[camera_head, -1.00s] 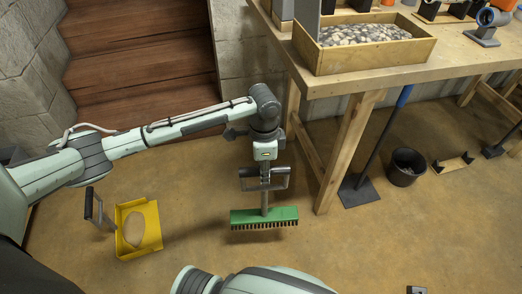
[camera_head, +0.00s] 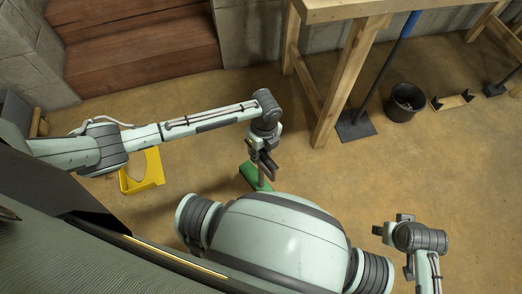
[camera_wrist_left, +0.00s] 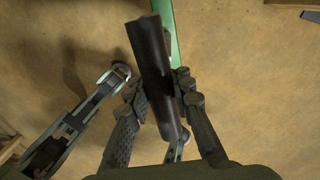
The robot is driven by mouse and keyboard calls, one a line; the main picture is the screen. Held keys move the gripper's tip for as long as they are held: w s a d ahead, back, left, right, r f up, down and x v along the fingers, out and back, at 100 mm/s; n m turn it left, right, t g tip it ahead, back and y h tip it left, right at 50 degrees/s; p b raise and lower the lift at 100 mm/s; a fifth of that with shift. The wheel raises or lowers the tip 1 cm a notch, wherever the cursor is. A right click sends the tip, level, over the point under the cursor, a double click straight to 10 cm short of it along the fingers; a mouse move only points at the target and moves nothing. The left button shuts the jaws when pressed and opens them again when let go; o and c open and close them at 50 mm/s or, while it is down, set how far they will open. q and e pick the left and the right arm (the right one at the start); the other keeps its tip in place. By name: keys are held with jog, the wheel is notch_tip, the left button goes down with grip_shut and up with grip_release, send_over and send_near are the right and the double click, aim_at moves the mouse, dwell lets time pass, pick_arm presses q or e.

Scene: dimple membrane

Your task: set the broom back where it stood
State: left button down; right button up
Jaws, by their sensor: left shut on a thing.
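The broom has a green head (camera_head: 256,177) and a short dark handle (camera_wrist_left: 150,75). My left gripper (camera_head: 266,158) is shut on the handle, with its fingers on either side of it in the left wrist view (camera_wrist_left: 158,108). In the head view the broom head shows below the gripper, partly hidden behind my body; in the wrist view it is a green strip (camera_wrist_left: 166,30) at the top. I cannot tell whether the bristles touch the floor. My right gripper (camera_head: 390,224) is at the lower right, small, away from the broom; its opening is unclear.
A yellow dustpan (camera_head: 150,178) lies left, partly behind my left arm. A wooden workbench (camera_head: 355,8) stands at the back. Near its leg are a blue-handled flat tool (camera_head: 383,75), a black bucket (camera_head: 405,101) and a wooden piece with dark ends (camera_head: 452,102). Floor right of the broom is clear.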

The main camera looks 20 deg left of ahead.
aim_at(260, 164)
pick_arm(q)
notch_tip(260, 164, down, 4)
jog(key=b, duration=0.4)
pick_arm(e)
jog(key=w+d+r+v, duration=0.1)
jog(key=v, duration=0.8)
pick_arm(q)
jog(key=shift+f+b, duration=0.85)
jog(key=shift+b, duration=0.2)
jog(key=shift+f, duration=0.1)
pick_arm(e)
jog(key=w+a+r+t, duration=0.4)
jog(key=w, duration=0.2)
jog(key=shift+a+r+n+y, duration=0.2)
jog(key=shift+a+n+y, duration=0.1)
jog(key=shift+y, duration=0.1)
pick_arm(q)
jog(key=shift+f+b, duration=0.45)
jog(key=shift+f, duration=0.25)
pick_arm(e)
jog(key=shift+f, duration=0.35)
pick_arm(q)
jog(key=c, duration=1.3)
grip_release()
jog(key=shift+o, duration=0.2)
jog(key=r, duration=1)
jog(key=shift+w+d+r, duration=0.2)
jog(key=shift+w+r, duration=0.15)
jog(key=shift+r, duration=0.7)
